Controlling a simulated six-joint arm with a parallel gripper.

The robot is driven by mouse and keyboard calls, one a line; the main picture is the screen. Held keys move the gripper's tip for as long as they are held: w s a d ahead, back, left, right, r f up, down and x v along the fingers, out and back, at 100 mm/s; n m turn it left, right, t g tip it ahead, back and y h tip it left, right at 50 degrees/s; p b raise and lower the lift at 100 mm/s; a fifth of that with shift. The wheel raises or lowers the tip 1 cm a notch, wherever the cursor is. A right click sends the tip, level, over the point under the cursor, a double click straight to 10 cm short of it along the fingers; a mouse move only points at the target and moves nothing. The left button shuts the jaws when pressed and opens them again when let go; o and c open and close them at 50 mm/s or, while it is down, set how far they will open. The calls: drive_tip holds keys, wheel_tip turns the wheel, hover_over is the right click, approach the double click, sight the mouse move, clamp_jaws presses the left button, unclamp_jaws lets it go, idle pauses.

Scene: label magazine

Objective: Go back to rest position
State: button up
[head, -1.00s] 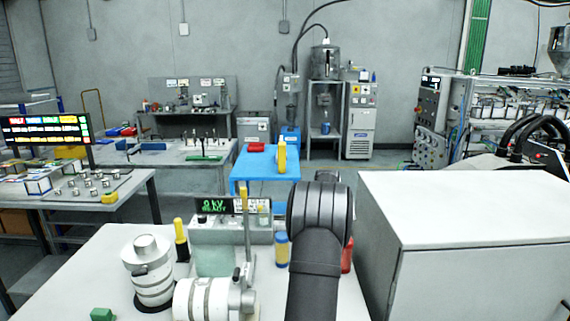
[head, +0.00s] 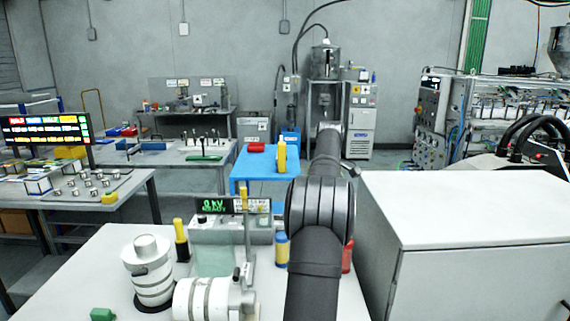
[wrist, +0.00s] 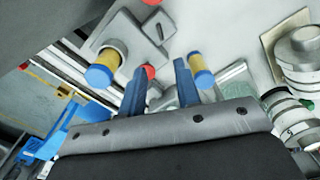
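My gripper (wrist: 160,86) shows in the wrist view as two blue fingers standing apart. I see nothing held between them; a red round top (wrist: 149,72) shows beyond the gap. Two yellow cylinders with blue ends show near the fingers, one to the left (wrist: 105,66) and one by the right finger (wrist: 200,70). Whether the right one touches the finger I cannot tell. In the head view my arm rises at the middle, with its forearm upward; the fingers cannot be made out there.
The white bench (head: 92,270) holds a white ringed cylinder (head: 150,268), a lying one (head: 208,299), a display reading 0 kV (head: 222,205), a yellow-and-blue bottle (head: 282,249) and a red one (head: 347,257). A large white cabinet (head: 480,225) stands close on the right.

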wheel_tip(320, 180, down, 14)
drive_tip(key=shift+f, duration=0.35)
drive_tip(key=m, duration=0.9)
drive_tip(key=shift+r, duration=0.1)
drive_tip(key=m, duration=0.4)
drive_tip(key=shift+m, duration=0.3)
drive_tip(key=m, duration=0.4)
idle(0.4)
